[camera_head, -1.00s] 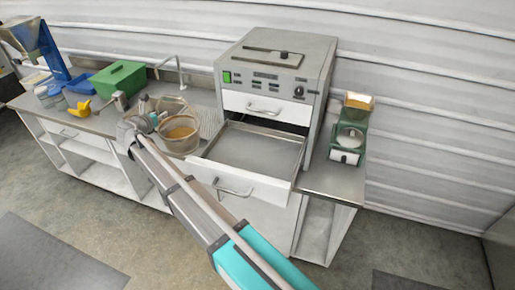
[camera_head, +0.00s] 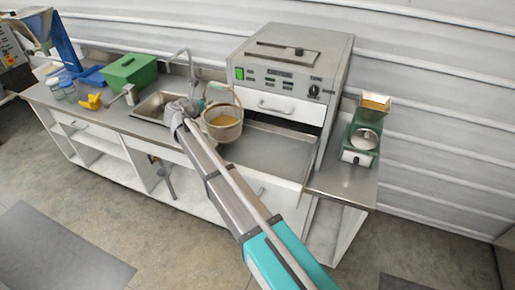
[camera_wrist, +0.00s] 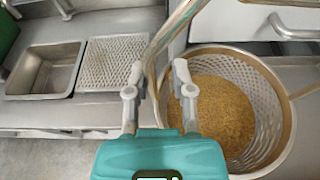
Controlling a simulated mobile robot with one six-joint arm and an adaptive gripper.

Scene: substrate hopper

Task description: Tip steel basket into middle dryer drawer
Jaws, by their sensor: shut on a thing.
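The steel basket (camera_head: 236,131) is a round perforated bucket with a hoop handle, holding golden-brown grains (camera_wrist: 215,108). In the head view it hangs upright at the left side of the open dryer drawer (camera_head: 278,153). This drawer is pulled out below a closed white-fronted drawer (camera_head: 284,107) and looks empty where visible. My gripper (camera_wrist: 156,76) is shut on the basket's handle, left of the basket in the wrist view.
The dryer (camera_head: 301,66) stands on the steel counter. A sink (camera_wrist: 44,70) and a perforated drainboard (camera_wrist: 113,64) lie to the left, with a tap behind. A green box (camera_head: 131,72) and yellow scoop (camera_head: 93,101) are farther left.

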